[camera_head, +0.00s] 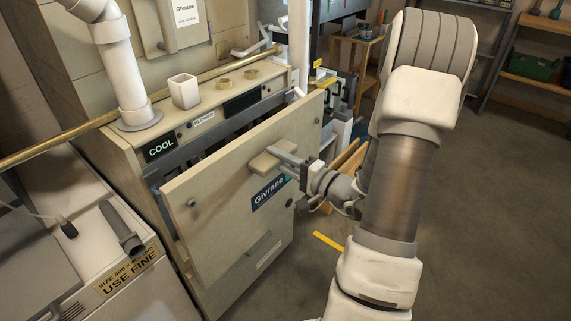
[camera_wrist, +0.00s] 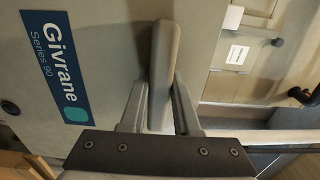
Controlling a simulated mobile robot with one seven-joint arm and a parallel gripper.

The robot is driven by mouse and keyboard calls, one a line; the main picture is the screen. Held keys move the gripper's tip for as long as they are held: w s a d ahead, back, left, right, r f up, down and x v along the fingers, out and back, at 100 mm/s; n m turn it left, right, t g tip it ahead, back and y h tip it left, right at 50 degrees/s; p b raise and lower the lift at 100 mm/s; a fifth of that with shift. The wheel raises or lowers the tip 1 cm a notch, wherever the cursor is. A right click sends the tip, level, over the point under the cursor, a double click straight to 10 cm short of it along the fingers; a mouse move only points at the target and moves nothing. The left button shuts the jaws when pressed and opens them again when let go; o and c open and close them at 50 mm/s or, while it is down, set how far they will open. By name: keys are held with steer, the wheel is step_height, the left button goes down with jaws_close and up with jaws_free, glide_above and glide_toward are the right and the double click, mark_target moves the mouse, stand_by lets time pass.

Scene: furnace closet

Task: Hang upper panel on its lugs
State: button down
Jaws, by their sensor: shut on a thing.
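The upper panel (camera_head: 225,205) is a beige sheet with a blue "Givrane" label and a bar handle (camera_head: 268,163). It is at the front of the furnace cabinet (camera_head: 118,160) in the head view, tilted, with its top edge standing out from the opening. My gripper (camera_head: 291,160) is shut on the panel's handle. In the wrist view, the fingers (camera_wrist: 160,105) sit on both sides of the handle (camera_wrist: 165,60), beside the Givrane label. The lugs are not visible; the panel hides much of the opening.
A lower panel (camera_head: 245,270) is below. A white box unit (camera_head: 85,260) stands left. Floor at right is clear.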

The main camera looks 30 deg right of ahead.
mark_target(261, 150)
steer(key=shift+b+x, duration=0.55)
steer(key=shift+x, duration=1.95)
steer(key=shift+r, duration=0.15)
steer(key=shift+b, duration=0.35)
steer(key=shift+w, duration=0.1)
steer(key=shift+b+x, duration=0.8)
steer(key=shift+x, duration=1.2)
steer(key=shift+b, duration=0.4)
steer(key=shift+w+a+b, duration=0.2)
steer(key=shift+w+b, duration=0.2)
steer(key=shift+w, duration=0.05)
steer(key=shift+b, duration=0.4)
